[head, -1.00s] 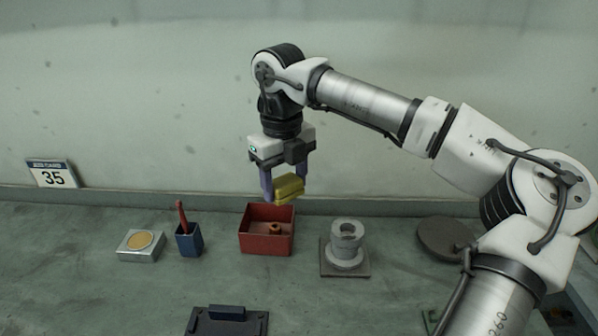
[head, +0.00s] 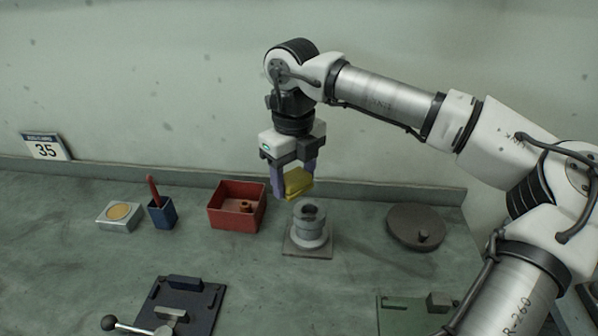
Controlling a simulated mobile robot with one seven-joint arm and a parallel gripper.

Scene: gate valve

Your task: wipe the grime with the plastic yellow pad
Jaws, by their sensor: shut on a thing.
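My gripper (head: 292,187) is shut on the yellow pad (head: 298,183) and holds it in the air, fingers pointing down. The pad shows between the two purple fingers, right of the red box and just above the grey cylindrical valve body (head: 309,228) in the picture. A gap or contact between pad and valve body is hard to judge, but the pad looks apart from it. The valve body stands upright on a square plate. I cannot make out a distinct patch of grime on any surface.
A red open box (head: 237,222) with a small part inside stands left of the valve body. Further left are a blue cup (head: 161,214) and a silver tin (head: 119,217). A dark round disc (head: 404,227) lies right. A dark fixture (head: 188,298) and green plate (head: 399,318) lie in front.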

